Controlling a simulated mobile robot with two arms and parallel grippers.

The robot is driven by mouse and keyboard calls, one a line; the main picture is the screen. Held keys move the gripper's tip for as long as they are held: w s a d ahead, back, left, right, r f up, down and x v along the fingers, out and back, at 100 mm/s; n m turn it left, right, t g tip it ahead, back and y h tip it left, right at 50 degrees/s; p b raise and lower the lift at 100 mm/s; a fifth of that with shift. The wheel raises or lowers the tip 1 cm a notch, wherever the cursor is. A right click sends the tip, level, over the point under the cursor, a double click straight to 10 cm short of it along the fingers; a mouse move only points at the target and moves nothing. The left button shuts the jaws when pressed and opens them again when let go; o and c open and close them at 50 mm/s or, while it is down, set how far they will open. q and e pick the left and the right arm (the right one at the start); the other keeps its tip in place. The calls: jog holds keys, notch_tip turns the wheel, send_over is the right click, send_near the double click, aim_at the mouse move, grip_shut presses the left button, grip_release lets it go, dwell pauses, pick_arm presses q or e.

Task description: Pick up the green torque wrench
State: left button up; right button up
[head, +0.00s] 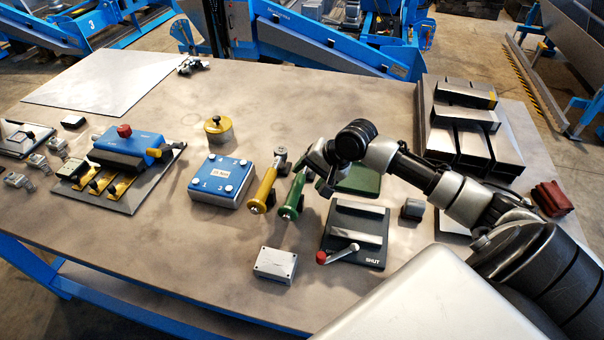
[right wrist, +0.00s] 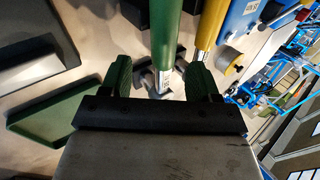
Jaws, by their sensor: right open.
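The green torque wrench (head: 291,199) lies on the table, its green handle toward the front and its metal end toward the back. In the right wrist view its green handle (right wrist: 163,28) runs down to a metal shaft in line with the space between my fingers. My right gripper (head: 313,166) is open and close to the wrench's metal end; it also shows in the right wrist view (right wrist: 160,82), with one finger on each side and gaps to the wrench. I cannot tell its exact height above the wrench. My left gripper is not in view.
A yellow torque wrench (head: 265,188) lies just left of the green one. A blue button box (head: 221,182) stands farther left. A dark plate with a red-knobbed lever (head: 356,234) and a green tray (head: 355,180) are to the right. A grey box (head: 275,264) sits in front.

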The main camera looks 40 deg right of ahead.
aim_at(303, 177)
jog(key=x, duration=0.3)
jog(key=p+x, duration=0.1)
jog(key=x, duration=0.1)
jog(key=shift+w+a+f, duration=0.1)
jog(key=shift+w+f, duration=0.05)
jog(key=shift+w, duration=0.25)
jog(key=shift+w+a+f, duration=0.1)
jog(key=shift+f, duration=0.15)
grip_shut()
jog(key=shift+r, duration=0.1)
